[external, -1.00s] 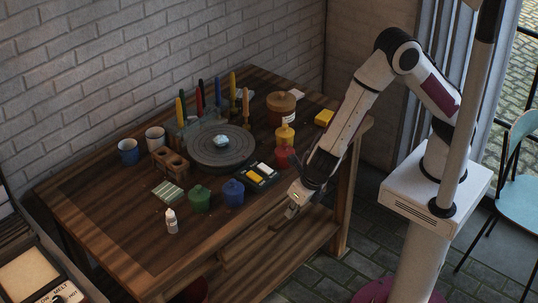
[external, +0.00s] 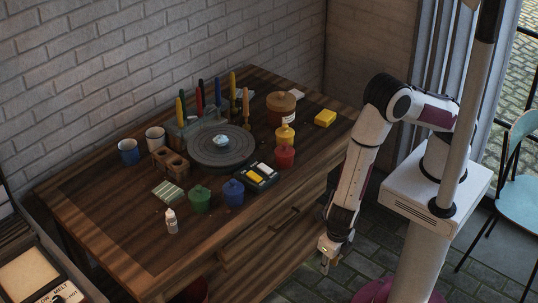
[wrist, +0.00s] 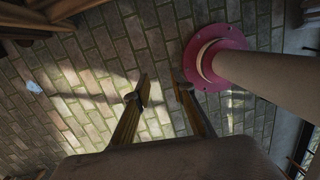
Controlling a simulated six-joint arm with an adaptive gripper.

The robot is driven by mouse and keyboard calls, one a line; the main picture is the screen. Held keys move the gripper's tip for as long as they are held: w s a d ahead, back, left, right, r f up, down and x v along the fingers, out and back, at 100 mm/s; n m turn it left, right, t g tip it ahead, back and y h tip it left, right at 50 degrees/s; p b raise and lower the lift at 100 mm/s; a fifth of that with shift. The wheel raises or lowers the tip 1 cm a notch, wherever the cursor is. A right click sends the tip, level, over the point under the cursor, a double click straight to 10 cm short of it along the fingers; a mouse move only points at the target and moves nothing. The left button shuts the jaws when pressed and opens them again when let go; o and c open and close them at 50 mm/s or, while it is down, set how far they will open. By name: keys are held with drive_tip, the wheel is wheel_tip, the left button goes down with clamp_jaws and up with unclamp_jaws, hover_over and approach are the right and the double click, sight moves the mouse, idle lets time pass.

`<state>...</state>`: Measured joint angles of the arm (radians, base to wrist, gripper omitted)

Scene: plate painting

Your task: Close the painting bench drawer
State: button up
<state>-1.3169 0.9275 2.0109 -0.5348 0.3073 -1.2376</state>
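The wooden painting bench (external: 110,235) stands along the brick wall. Its drawer front (external: 255,238), with a dark handle (external: 287,219), shows under the tabletop on the near side. From this angle I cannot tell how far the drawer stands out, if at all. My gripper (external: 326,264) hangs pointing down over the floor, to the right of the drawer and apart from it. In the wrist view my gripper's two fingers (wrist: 164,88) are apart with only floor between them, so it is open and empty.
Paint pots, brushes, cups and a turntable (external: 220,162) with a small pale item crowd the tabletop. Open tiled floor (external: 385,235) lies beside the bench. My column and its magenta base are close by on the right. A blue chair (external: 515,165) stands far right.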

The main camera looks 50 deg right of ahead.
drive_tip(key=s+a+f+m+y, duration=0.4)
drive_tip(key=s+f+m, duration=0.4)
drive_tip(key=f, duration=0.4)
drive_tip(key=w+d+r+m+t, duration=0.2)
drive_tip(key=w+d+m+t, duration=0.15)
drive_tip(key=w, duration=0.35)
drive_tip(key=w+d+r+m+t, duration=0.1)
drive_tip(key=w+d+m+t, duration=0.15)
drive_tip(key=w+t, duration=0.4)
drive_tip(key=w+d+r+m+t+h, duration=0.2)
drive_tip(key=w+r, duration=0.4)
drive_tip(key=r, duration=0.4)
drive_tip(key=shift+w+d+r+m+t+h, duration=0.4)
drive_tip(key=shift+d+m+t, duration=0.2)
drive_tip(key=shift+d+t, duration=0.5)
drive_tip(key=shift+w, duration=0.15)
drive_tip(key=w+f, duration=0.1)
drive_tip(key=w, duration=0.6)
drive_tip(key=shift+f, duration=0.35)
